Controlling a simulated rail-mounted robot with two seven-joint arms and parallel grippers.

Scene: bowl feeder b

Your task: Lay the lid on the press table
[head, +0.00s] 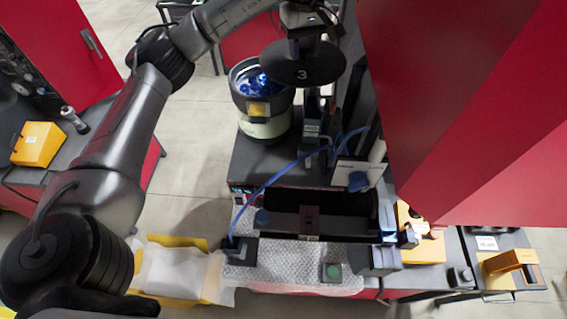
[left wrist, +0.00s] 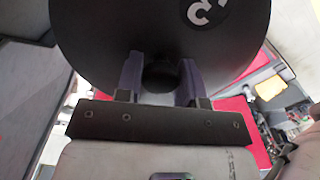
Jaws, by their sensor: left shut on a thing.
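The lid (head: 303,66) is a dark round disc marked with a white 3. My left gripper (head: 300,38) is above it in the head view and is shut on its middle. In the left wrist view the lid (left wrist: 100,40) fills the top, and the two fingers of my left gripper (left wrist: 160,85) close on a knob at its centre. The lid is in the air, to the right of the open feeder bowl (head: 240,76), which holds blue parts. The dark table top (head: 265,165) under the bowl may be the press table; I cannot tell. My right gripper is not in view.
A press-like column (head: 312,128) stands right of the bowl, partly hidden by the lid. A yellow bin (head: 215,285) stands front left. A red panel (head: 450,90) blocks the right.

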